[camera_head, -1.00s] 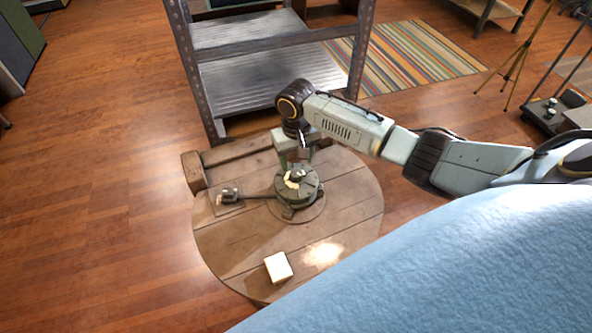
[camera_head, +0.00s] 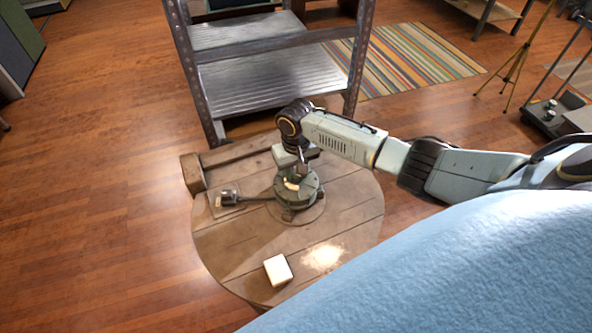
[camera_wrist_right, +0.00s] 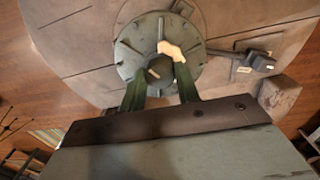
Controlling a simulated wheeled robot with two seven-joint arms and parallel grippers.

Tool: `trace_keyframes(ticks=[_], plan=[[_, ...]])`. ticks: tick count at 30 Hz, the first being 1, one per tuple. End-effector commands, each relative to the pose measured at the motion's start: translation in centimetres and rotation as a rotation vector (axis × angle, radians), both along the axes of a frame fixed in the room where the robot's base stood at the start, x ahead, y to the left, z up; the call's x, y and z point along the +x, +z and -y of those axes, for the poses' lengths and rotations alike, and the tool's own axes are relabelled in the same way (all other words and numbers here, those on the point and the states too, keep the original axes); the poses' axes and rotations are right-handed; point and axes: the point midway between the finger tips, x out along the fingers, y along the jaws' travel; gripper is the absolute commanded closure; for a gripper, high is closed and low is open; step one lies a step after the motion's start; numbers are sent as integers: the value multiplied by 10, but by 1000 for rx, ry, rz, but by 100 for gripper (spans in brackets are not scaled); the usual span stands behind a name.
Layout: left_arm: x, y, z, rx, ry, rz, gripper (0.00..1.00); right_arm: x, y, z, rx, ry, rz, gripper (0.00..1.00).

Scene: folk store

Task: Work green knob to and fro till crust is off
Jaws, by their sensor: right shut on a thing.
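The green knob (camera_head: 306,195) is a round, ribbed green disc on a stand in the middle of the round wooden table. In the right wrist view it shows from above (camera_wrist_right: 130,55), with a dark round hub between the fingers. A pale cream lump of crust (camera_head: 291,186) lies on its top; it also shows beside the hub in the right wrist view (camera_wrist_right: 172,49). My right gripper (camera_head: 294,170) reaches down over the knob, and its green fingers (camera_wrist_right: 160,80) are shut on its top part. Finger contact is partly hidden. My left gripper is out of view.
A cream block (camera_head: 278,269) and a pale patch (camera_head: 323,257) are on the near part of the table (camera_head: 235,245). A rod runs from the knob's stand to a small dark part (camera_head: 230,198) at left. A metal shelf (camera_head: 260,75) stands behind.

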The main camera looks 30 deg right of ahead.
Motion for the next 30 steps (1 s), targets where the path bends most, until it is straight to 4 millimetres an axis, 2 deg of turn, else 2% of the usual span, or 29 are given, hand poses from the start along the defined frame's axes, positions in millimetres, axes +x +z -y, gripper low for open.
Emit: trace_keyframes(ticks=[8,14,30], plan=[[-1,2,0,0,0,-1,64,0,1,0,-1,19,-1,91],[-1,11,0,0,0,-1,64,0,2,0,0,99,-3,91],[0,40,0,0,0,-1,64,0,2,0,0,573,-1,91]])
